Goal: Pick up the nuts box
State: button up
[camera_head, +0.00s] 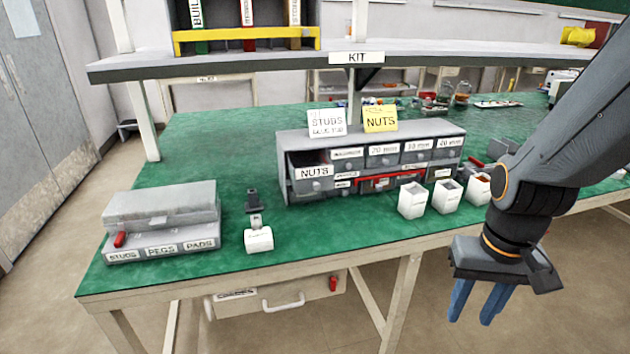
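A grey box with a white NUTS label (314,184) sits at the left end of the grey drawer cabinet (455,130) on the green bench. It looks like a drawer pulled partly out of the cabinet; its inside is hard to make out. A yellow NUTS card (380,119) stands on top of the cabinet. My gripper (470,322) hangs at the lower right, in front of the bench's front edge. Its blue fingers point down, apart and empty. It is well to the right of the NUTS box and not touching it.
Several white cups (412,200) stand in front of the cabinet's right half. A white-based dark device (258,240) and a grey case labelled STUDS, PEGS, PADS (160,215) stand to the left. A shelf marked KIT (270,62) overhangs the bench (205,285).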

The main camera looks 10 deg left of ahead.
aim_at(447, 194)
jog(key=u, duration=0.05)
jog(key=k, duration=0.5)
jog(key=u, duration=1)
jog(key=i, duration=0.65)
jog(key=z, duration=1.35)
jog(key=i, duration=0.5)
jog(key=z, duration=0.05)
